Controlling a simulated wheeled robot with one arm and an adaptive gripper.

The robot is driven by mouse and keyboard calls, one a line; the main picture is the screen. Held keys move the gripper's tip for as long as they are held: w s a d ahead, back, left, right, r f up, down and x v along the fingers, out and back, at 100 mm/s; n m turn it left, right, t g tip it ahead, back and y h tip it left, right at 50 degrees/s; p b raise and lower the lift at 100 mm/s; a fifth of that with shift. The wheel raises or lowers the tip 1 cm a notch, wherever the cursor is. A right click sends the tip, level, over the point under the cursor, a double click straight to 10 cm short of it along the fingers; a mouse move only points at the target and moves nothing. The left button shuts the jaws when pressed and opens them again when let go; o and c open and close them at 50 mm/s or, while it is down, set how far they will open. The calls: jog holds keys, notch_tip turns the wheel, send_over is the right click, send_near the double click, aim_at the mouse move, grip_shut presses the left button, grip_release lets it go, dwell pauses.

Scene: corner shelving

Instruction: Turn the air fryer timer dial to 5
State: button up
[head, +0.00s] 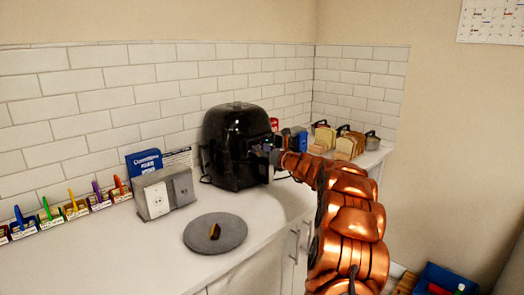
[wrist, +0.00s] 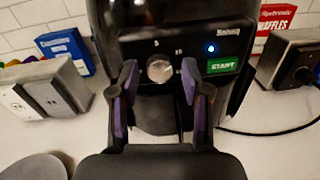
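The black air fryer (head: 232,145) stands on the white counter against the tiled wall. In the wrist view its front panel carries a round silver timer dial (wrist: 159,69), with small marks around it that I cannot read fully. A green START button (wrist: 222,66) and a lit blue light (wrist: 211,48) sit right of the dial. My gripper (wrist: 160,80) is open, its two dark fingers with purple pads on either side of the dial. I cannot tell whether either finger touches it. In the head view my gripper and arm (head: 350,215) hide part of the fryer's front.
A grey round plate (head: 232,238) with a small dark and orange item lies in front. A metal box (head: 153,197) and a blue box (head: 143,162) stand left of the fryer. Several bread items and a red waffles box (wrist: 276,25) are right. A cord (wrist: 255,132) crosses the counter.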

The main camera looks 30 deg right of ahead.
grip_shut()
jog(key=shift+n+b, duration=0.3)
jog(key=shift+b, duration=0.05)
jog(key=shift+a+f+n+y+b, duration=0.1)
jog(key=shift+f+n+y+b, duration=0.1)
jog(key=shift+n+b, duration=2.65)
jog(key=shift+f+n+y+b, duration=0.1)
jog(key=shift+n+y+b, duration=0.1)
jog(key=shift+n+b, duration=2.65)
jog(key=shift+r, duration=0.15)
